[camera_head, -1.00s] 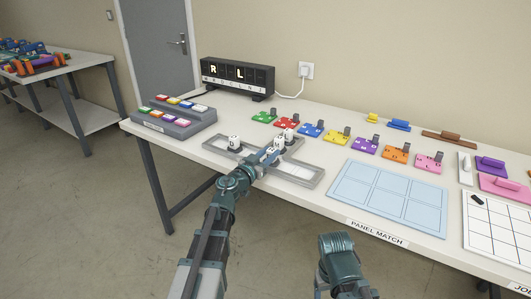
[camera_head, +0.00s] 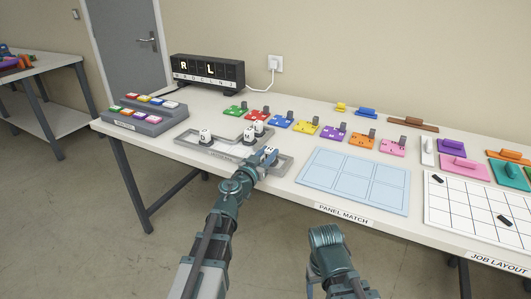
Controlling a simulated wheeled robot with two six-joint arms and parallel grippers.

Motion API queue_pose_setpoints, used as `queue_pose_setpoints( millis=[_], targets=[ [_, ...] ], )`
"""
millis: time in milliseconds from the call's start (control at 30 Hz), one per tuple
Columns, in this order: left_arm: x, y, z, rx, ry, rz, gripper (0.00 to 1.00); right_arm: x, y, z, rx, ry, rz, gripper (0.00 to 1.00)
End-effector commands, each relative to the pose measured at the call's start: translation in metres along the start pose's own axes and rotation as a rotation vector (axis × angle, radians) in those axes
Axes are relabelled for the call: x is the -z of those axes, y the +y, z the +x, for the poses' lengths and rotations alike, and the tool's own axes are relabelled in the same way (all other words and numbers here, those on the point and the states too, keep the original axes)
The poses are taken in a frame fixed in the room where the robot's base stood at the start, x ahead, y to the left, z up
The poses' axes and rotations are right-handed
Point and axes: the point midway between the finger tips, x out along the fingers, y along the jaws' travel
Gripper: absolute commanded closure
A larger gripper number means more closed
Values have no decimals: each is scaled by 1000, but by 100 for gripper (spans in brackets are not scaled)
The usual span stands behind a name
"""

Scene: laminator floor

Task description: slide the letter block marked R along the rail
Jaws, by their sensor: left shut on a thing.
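A grey rail frame (camera_head: 283,170) lies near the table's front edge, with white letter blocks on it. My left gripper (camera_head: 264,159) is shut on a white letter block (camera_head: 270,151) at the right part of the rail. The gripper hides most of this block, and its letter is too small to read. A block (camera_head: 205,135) stands alone at the rail's left part. Two more blocks, a front one (camera_head: 249,135) and a rear one (camera_head: 258,127), stand close together at the rail's middle branch. My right gripper (camera_head: 326,236) is in front of the table, apart from everything; its jaws cannot be made out.
A black display (camera_head: 207,72) showing R and L stands at the back. A grey button console (camera_head: 147,122) is left of the rail. Coloured tiles (camera_head: 306,127) line up behind it. A light blue panel board (camera_head: 354,178) lies to the right, beside a white grid (camera_head: 480,213).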

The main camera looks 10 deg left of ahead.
Motion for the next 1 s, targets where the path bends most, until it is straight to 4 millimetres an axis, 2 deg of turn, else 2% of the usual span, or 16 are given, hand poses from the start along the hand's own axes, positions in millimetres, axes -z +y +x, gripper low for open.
queue_pose_setpoints(
  millis=[633, 667, 700, 833, 1000],
  targets=[
    [0, 5, -1, 7, 0, 0, 100, 0, 0, 0, 0, 0, 0, 28],
    [0, 5, -1, 7, 0, 0, 59, 0, 0, 0, 0, 0, 0, 28],
    [0, 5, -1, 7, 0, 0, 52, 0, 0, 0, 0, 0, 0, 28],
    [0, 5, -1, 7, 0, 0, 29, 0, 0, 0, 0, 0, 0, 28],
    [0, 5, -1, 7, 0, 0, 28, 0, 0, 0, 0, 0, 0, 28]
  ],
)
